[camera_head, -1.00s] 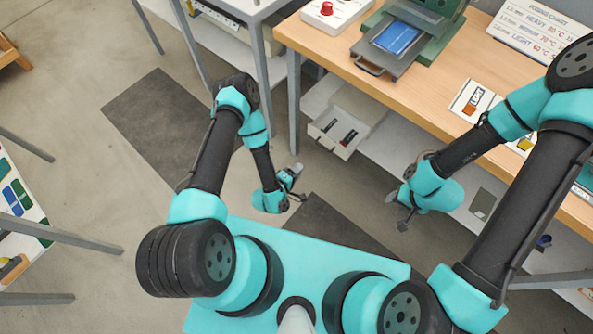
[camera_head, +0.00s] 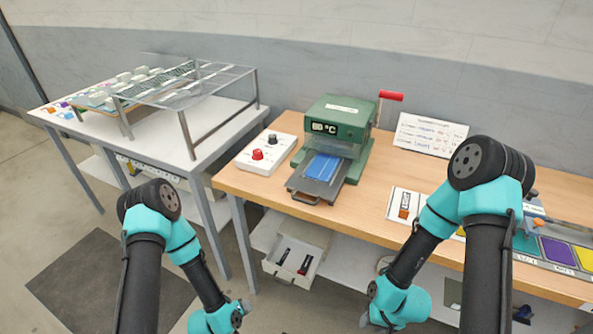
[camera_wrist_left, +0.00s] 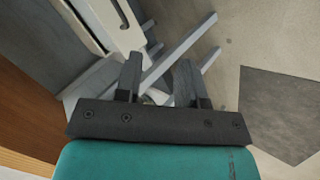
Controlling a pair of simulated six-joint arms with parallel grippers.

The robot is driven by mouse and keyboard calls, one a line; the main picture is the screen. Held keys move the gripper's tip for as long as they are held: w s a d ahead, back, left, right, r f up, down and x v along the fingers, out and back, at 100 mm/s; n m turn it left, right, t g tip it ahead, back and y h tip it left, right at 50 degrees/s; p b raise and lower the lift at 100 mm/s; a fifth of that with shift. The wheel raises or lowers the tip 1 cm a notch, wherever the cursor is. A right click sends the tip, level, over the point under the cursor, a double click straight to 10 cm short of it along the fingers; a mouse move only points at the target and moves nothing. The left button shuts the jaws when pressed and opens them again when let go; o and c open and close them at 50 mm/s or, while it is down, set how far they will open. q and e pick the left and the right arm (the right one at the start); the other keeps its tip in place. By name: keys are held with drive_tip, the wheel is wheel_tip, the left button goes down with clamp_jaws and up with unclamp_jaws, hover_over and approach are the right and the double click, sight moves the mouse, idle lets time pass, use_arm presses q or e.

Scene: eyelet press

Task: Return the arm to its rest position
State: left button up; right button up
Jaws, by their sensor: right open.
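My left arm comes in at the lower left of the head view. Its gripper (camera_head: 243,304) hangs low in front of the bench, at the bottom edge of the picture. In the left wrist view the two dark fingers of this gripper (camera_wrist_left: 158,78) stand apart, with nothing held between them. My right arm comes in from the lower right. Its gripper (camera_head: 372,318) hangs low in front of the bench, partly cut off by the bottom edge. It is open, and I see nothing in it.
A green press (camera_head: 337,128) with a temperature display and a blue piece (camera_head: 322,166) on its tray stands on the wooden bench (camera_head: 258,190). A control box (camera_head: 266,154) is beside it. An open drawer (camera_head: 298,250) sits below. A white table (camera_head: 160,135) with a rack stands left.

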use_arm(q)
drive_tip(key=s+a+r+m+g+y, duration=0.1)
drive_tip(key=s+a+r+m+g, duration=0.2)
drive_tip(key=s+r+g, duration=0.3)
wheel_tip(320, 180, up, 4)
drive_tip(key=shift+s+a+f+m, duration=0.1)
drive_tip(key=shift+s+a+m, duration=0.35)
drive_tip(key=shift+s, duration=0.6)
drive_tip(key=shift+o, duration=0.3)
drive_tip(key=o, duration=0.3)
drive_tip(key=shift+o, duration=0.2)
drive_tip(key=w+d+f+m+y, duration=0.1)
drive_tip(key=w+d+f, duration=0.3)
drive_tip(key=w, duration=0.7)
drive_tip(key=w+d+f+m+y, duration=0.1)
drive_tip(key=w+d+f+m, duration=0.2)
drive_tip(key=w, duration=0.7)
drive_tip(key=w+d+f+m+y, duration=0.2)
drive_tip(key=w+d+f, duration=0.2)
drive_tip(key=w+d, duration=0.3)
drive_tip(key=shift+w+d+f+m+g, duration=0.1)
drive_tip(key=shift+w+f+g, duration=0.05)
drive_tip(key=shift+w, duration=0.6)
drive_tip(key=shift+w+d+f+m+g, duration=0.1)
drive_tip(key=shift+w+m, duration=0.05)
drive_tip(key=shift+w, duration=0.65)
drive_tip(key=shift+w+d+f+m+g, duration=0.1)
drive_tip(key=shift+w+f+g, duration=0.05)
drive_tip(key=shift+w, duration=0.6)
